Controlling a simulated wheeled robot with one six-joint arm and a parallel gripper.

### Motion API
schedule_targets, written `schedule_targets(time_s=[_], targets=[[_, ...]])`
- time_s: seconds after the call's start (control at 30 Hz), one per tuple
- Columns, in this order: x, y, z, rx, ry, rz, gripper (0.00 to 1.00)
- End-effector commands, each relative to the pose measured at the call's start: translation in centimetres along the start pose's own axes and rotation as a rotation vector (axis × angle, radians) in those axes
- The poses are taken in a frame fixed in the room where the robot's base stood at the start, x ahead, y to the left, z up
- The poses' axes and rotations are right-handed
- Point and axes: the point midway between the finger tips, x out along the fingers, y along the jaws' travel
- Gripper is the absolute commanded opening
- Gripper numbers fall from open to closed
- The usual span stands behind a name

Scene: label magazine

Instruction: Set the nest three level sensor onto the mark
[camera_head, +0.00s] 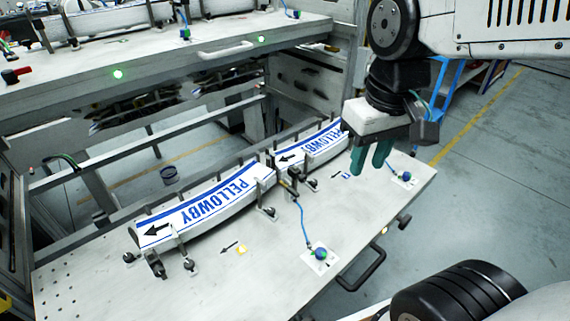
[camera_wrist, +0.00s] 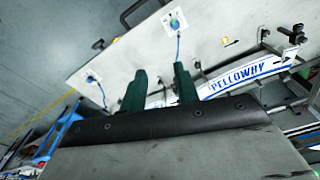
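My gripper (camera_head: 372,158) has green fingers and hangs above the right part of the pulled-out white drawer. In the wrist view its fingers (camera_wrist: 160,85) are apart with nothing visibly held between them. A small black sensor-like part (camera_head: 291,180) stands at the junction of the two label stacks, with a blue cable running to a blue-green knob on a white plate (camera_head: 319,257). A second knobbed plate (camera_head: 403,178) lies to the right; its cable's far end is hidden behind my gripper. A yellow mark (camera_head: 241,250) and a blue-white mark (camera_head: 346,175) have arrows beside them. I cannot tell which nest is three.
Curved label stacks, left (camera_head: 215,205) and right (camera_head: 310,147), sit between posts and clamps (camera_head: 187,262). A black handle (camera_head: 365,270) projects from the drawer's front. An upper shelf (camera_head: 150,55) stands behind. The drawer's front surface is mostly clear.

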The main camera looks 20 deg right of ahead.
Motion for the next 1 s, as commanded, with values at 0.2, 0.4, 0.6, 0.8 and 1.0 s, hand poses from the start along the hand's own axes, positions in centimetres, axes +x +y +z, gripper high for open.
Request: schedule_targets(time_s=[0.2, 0.4, 0.6, 0.8, 1.0], targets=[[2.4, -0.3, -8.2, -0.105, -0.039, -0.007, 0.31], [6.6, -0.7, -15.4, -0.199, -0.064, -0.013, 0.31], [11.6, -1.2, -20.8, -0.276, -0.084, -0.020, 0.31], [14.6, -1.5, -23.3, -0.318, -0.091, -0.023, 0.31], [16.5, -1.6, -23.6, -0.327, -0.094, -0.024, 0.31]])
